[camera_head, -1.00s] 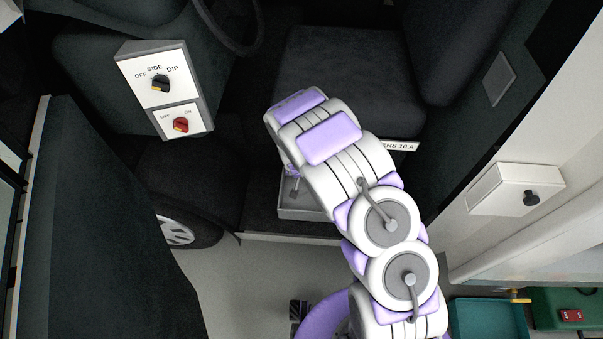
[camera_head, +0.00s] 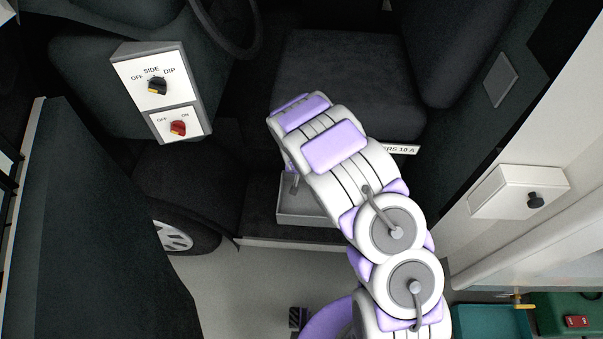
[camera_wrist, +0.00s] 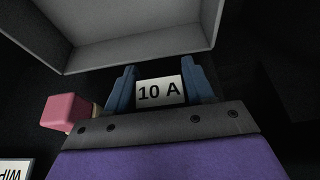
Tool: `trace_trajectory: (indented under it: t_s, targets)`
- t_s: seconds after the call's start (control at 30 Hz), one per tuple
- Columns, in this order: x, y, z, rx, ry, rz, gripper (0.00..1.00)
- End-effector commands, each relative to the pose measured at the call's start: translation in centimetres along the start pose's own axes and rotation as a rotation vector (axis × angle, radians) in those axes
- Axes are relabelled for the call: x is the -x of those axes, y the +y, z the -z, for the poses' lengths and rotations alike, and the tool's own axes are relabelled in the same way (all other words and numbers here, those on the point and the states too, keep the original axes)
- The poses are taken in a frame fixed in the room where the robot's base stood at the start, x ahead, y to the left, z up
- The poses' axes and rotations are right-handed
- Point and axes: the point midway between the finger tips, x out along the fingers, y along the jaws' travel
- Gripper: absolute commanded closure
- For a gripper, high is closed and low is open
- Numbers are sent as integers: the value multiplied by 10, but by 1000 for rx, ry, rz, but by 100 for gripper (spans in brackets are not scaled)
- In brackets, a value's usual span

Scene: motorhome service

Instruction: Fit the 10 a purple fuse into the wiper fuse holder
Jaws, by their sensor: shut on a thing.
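In the wrist view my gripper (camera_wrist: 160,72) has its blue-grey fingers on either side of a fuse (camera_wrist: 160,92) with a white face reading "10 A". The fuse is held between the fingers; its purple colour does not show. In the head view my arm covers the fuse, and only a small part of my gripper (camera_head: 291,180) shows above the grey tray. A white label ending in "ERS 10 A" (camera_head: 400,149) is partly hidden behind my arm on the seat base. In the wrist view a cut-off, upside-down label starting "WIP" (camera_wrist: 15,171) lies at lower left. I cannot make out the holder's slot.
A grey open tray (camera_head: 305,212) sits on the cab floor; its wall (camera_wrist: 140,50) fills the top of the wrist view. A pink block (camera_wrist: 63,113) stands left of my gripper. A switch panel (camera_head: 160,90) is at left, a white box (camera_head: 515,190) at right.

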Motion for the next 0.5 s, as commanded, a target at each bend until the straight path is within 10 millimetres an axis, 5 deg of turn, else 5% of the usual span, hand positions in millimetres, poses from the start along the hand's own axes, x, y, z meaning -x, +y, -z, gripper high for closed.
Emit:
trace_trajectory:
  t_s: [0.13, 0.17, 0.5]
  targets:
    - [-2, 0, 4, 0, 2, 1, 81]
    - [-2, 0, 5, 0, 2, 1, 46]
    - [-1, 0, 4, 0, 1, 0, 18]
